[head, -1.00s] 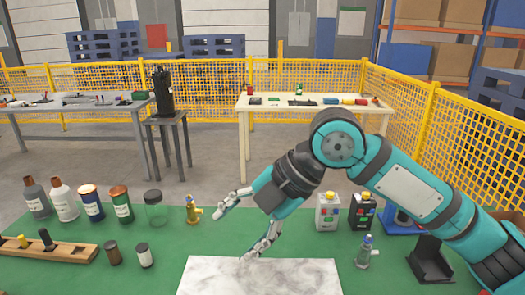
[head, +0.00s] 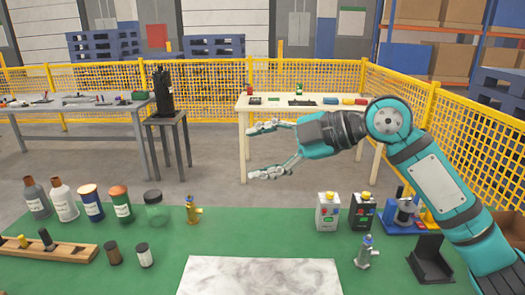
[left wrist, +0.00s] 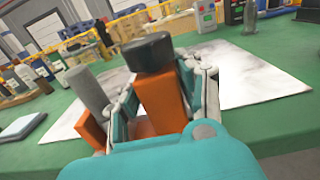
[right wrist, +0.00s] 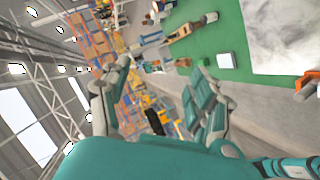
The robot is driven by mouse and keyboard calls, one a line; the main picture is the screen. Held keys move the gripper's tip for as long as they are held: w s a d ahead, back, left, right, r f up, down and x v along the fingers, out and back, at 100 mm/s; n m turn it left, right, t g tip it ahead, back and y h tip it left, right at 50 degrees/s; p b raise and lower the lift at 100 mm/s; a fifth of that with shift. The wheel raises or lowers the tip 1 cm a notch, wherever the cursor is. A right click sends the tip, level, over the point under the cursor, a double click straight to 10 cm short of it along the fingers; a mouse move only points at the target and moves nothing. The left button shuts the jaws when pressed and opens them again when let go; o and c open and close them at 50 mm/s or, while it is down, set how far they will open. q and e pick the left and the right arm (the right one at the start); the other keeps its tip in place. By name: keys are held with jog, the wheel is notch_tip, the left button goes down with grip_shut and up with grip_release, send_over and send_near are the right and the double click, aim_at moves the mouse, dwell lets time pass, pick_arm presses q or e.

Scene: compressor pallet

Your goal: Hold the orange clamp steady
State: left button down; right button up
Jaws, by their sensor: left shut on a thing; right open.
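The orange clamp (left wrist: 158,103), with a black knob on top, stands between the fingers of my left gripper (left wrist: 165,88) in the left wrist view. My left gripper is shut on it. A grey cylinder (left wrist: 88,88) stands beside it at a lower orange part. Part of an orange thing, probably the clamp, shows at the right edge of the right wrist view (right wrist: 307,84). The clamp and left gripper are outside the head view. My right gripper (head: 258,151) is open and empty, raised above the table's far side; its spread fingers also show in the right wrist view (right wrist: 165,78).
A marble-patterned plate (head: 260,277) lies on the green table (head: 255,235). Several bottles (head: 92,202) and a brass valve (head: 193,209) stand at left. Two small boxes (head: 328,211), a silver fitting (head: 366,252) and a black stand (head: 430,258) are at right.

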dwell(0.4)
jog(key=s+a+f+g+h, duration=0.3)
jog(key=s+f+h, duration=0.2)
jog(key=s+f, duration=0.4)
jog(key=s+d+f+m+g+h, duration=0.1)
jog(key=s+d+f+m+h, duration=0.2)
jog(key=s+d+f+h, duration=0.5)
jog(key=f, duration=0.4)
jog(key=a+f, duration=0.1)
jog(key=f, duration=0.3)
jog(key=s+f, duration=0.1)
jog(key=f, duration=0.3)
jog(key=shift+a+f, duration=0.15)
jog(key=shift+a, duration=0.15)
jog(key=shift+f, duration=0.5)
jog(key=c, duration=1.2)
